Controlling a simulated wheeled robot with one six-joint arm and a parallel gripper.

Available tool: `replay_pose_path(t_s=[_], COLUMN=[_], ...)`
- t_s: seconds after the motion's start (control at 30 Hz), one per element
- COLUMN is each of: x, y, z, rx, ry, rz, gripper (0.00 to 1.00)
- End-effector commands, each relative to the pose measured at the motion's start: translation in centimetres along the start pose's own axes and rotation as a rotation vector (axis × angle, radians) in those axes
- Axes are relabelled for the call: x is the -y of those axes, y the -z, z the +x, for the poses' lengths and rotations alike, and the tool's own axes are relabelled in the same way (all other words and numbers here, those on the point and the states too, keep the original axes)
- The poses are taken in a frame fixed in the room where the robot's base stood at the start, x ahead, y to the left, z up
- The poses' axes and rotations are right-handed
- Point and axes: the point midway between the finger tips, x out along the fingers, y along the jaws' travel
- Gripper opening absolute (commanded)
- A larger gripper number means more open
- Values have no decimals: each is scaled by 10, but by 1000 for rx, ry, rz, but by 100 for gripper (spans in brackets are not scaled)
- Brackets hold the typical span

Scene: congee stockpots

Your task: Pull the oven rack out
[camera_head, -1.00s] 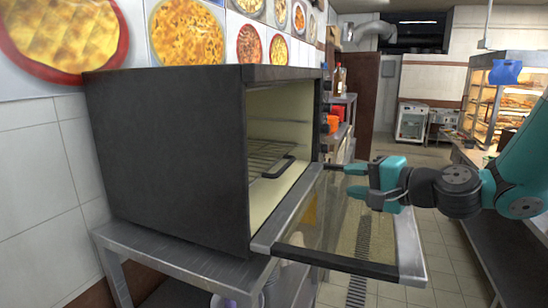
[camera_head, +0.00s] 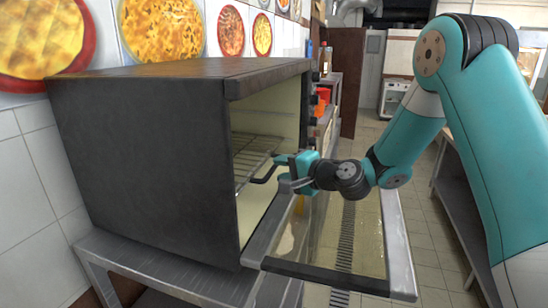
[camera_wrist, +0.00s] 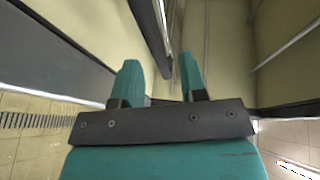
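The oven (camera_head: 150,150) is a dark box on a metal stand, with its door (camera_head: 335,230) folded down on the right. The wire oven rack (camera_head: 252,158) lies inside on the cream interior, with its dark handle (camera_head: 264,175) towards the opening. My teal gripper (camera_head: 282,171) is at the opening, above the lowered door, with its fingertips at the handle. In the wrist view the two fingers (camera_wrist: 160,64) stand apart, and a dark bar (camera_wrist: 152,30), seemingly the handle, runs between them. I cannot tell if either finger touches it.
The lowered glass door lies under my gripper. A tiled wall with round food pictures (camera_head: 160,28) is behind the oven. A shelf with bottles and an orange container (camera_head: 322,98) stands beyond it. The tiled floor to the right is open, with a counter (camera_head: 465,190) along it.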

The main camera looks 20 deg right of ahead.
Motion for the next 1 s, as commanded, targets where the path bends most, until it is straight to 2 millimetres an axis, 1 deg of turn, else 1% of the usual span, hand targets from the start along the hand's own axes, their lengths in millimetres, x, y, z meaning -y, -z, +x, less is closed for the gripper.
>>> replay_pose_path(t_s=[0.03,0.1,0.23,0.37,0.6,0.77,0.8,1.0], x=[4,3,1,0,-1,-1,-1,-3], y=[-1,0,1,1,2,2,2,0], z=[8,18,30,35,35,35,35,34], rx=[3,2,-1,-2,-3,-3,-3,1], ry=[0,0,-1,0,0,-1,-1,-4], rz=[-1,0,0,0,1,0,0,-1], gripper=[39,39,39,39,39,2,0,0])
